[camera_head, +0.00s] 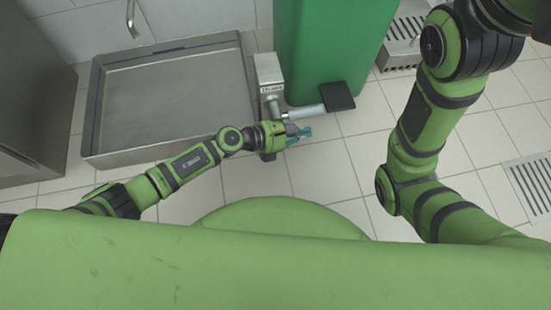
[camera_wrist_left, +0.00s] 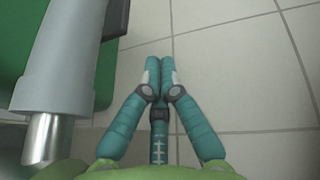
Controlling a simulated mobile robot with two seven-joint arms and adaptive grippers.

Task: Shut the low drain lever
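The drain lever is a grey round bar (camera_head: 305,112) ending in a black pad (camera_head: 338,96), low in front of the green cabinet. A metal fitting with a labelled grey box (camera_head: 268,72) stands at its left end. In the left wrist view the grey bar (camera_wrist_left: 68,60) runs along the left side, with a shiny metal end below and the black pad (camera_wrist_left: 115,18) at the top. My left gripper (camera_head: 309,132) is just below the bar in the head view. In the wrist view its teal fingertips (camera_wrist_left: 160,62) meet, empty, right of the bar and apart from it. My right gripper is out of view.
The green cabinet (camera_head: 325,45) stands behind the lever. Tiled floor (camera_head: 335,170) is clear to the right and front. Floor grates (camera_head: 530,185) lie at the right.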

